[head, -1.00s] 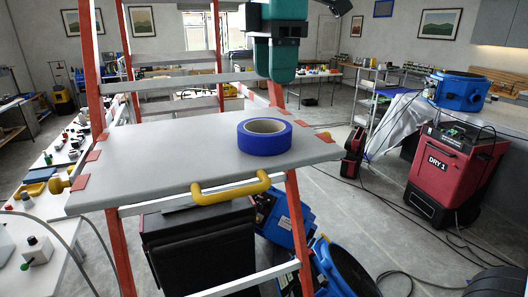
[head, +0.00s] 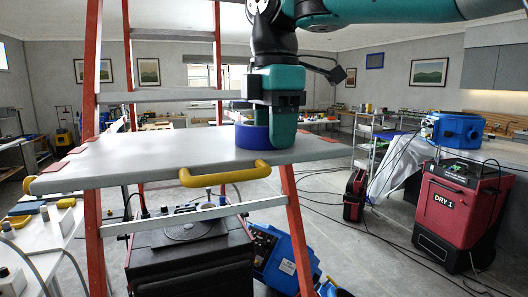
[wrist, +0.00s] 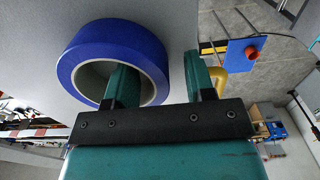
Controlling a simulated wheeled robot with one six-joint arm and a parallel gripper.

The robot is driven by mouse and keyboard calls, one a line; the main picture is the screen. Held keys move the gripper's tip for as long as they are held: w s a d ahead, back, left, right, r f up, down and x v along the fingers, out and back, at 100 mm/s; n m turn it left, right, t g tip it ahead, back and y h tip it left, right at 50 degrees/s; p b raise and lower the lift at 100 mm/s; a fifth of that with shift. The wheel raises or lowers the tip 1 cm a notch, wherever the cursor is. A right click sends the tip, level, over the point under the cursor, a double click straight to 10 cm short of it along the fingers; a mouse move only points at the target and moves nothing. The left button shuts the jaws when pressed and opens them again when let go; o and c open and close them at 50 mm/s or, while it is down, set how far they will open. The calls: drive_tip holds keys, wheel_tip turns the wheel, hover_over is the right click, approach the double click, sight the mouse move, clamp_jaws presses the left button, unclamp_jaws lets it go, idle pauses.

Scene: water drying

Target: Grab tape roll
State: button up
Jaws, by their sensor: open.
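The blue tape roll (head: 251,136) lies flat on the grey ladder platform (head: 130,158), near its right part. It also shows in the wrist view (wrist: 95,52). My gripper (head: 272,135) is lowered at the roll. In the wrist view my gripper (wrist: 163,85) is open, with one finger inside the roll's hole and the other outside its right side. The roll's wall lies between the fingers, with a visible gap to the outer finger. In the head view the gripper hides the right part of the roll.
A yellow handle (head: 225,174) runs along the platform's front edge. Red ladder rails (head: 93,60) rise at its left. A red dryer (head: 455,205) and a blue machine (head: 453,131) stand at the right. The platform's left half is clear.

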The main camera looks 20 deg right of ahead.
drive_tip(key=shift+f, duration=0.2)
clamp_jaws()
drive_tip(key=shift+r, duration=0.1)
